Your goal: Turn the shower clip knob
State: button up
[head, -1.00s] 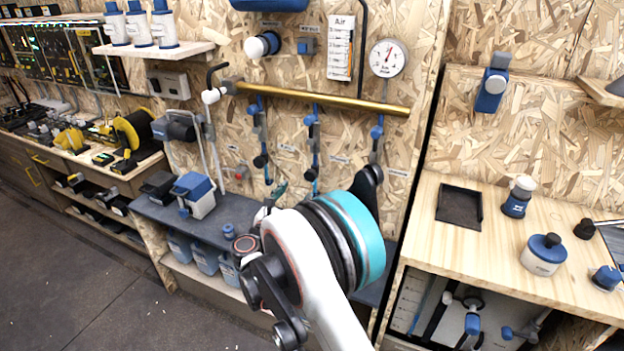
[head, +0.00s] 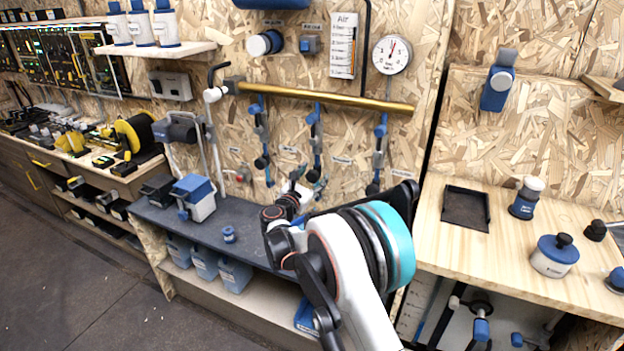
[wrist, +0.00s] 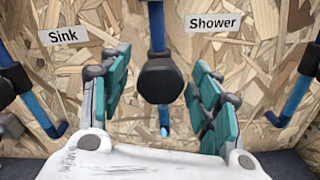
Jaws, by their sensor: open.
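A dark round knob (wrist: 163,80) sits on a blue pipe in the middle of the wrist view, just left of the "Shower" label (wrist: 212,22). My gripper (wrist: 160,88) is open, with one green-padded finger on each side of the knob. Gaps show between both pads and the knob, so I see no contact. In the head view my gripper (head: 308,188) is at the lower end of the middle blue pipe (head: 314,135), and the knob is hard to make out there.
Similar blue pipes stand left (head: 262,135) and right (head: 379,150) of the middle one. A "Sink" label (wrist: 68,36) is left of the knob. A brass pipe (head: 320,97) runs above. A dark shelf (head: 250,248) lies below, holding a blue-lidded container (head: 196,198).

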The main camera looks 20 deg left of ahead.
jog(key=c, duration=1)
jog(key=shift+c, duration=0.2)
jog(key=shift+m, duration=0.3)
jog(key=m, duration=0.3)
jog(key=shift+m, duration=0.4)
jog(key=m, duration=0.4)
jog(key=shift+m, duration=0.3)
jog(key=m, duration=0.4)
jog(key=shift+m+p, duration=0.3)
jog(key=shift+m, duration=2.1)
